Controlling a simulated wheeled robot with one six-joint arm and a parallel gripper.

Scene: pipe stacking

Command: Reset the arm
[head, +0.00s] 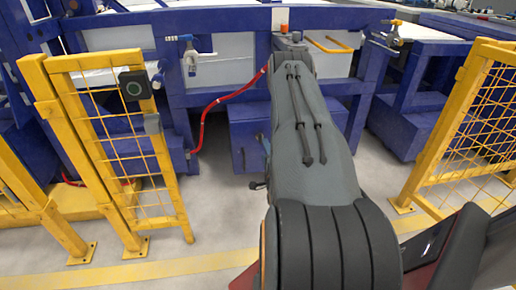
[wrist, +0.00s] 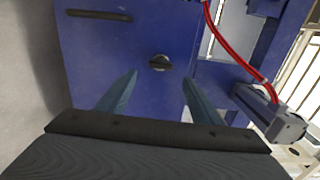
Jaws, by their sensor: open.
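My arm (head: 310,150) reaches forward from the bottom of the head view toward a blue machine frame. Its far end hides my gripper in that view. In the wrist view my gripper (wrist: 159,92) is open, its two blue-grey fingers spread apart with nothing between them. Beyond the fingers is a blue cabinet face (wrist: 110,55) with a dark slot and a dark round latch (wrist: 160,63). I cannot tell how far the fingertips are from the cabinet. No pipe is seen in the gripper.
Yellow mesh fences stand at left (head: 115,150) and right (head: 470,125). A red hose (head: 215,103) hangs on the blue machine frame (head: 215,98); a red hose also shows in the wrist view (wrist: 235,52). Grey floor (head: 225,215) is clear between the fences, with a yellow line across it.

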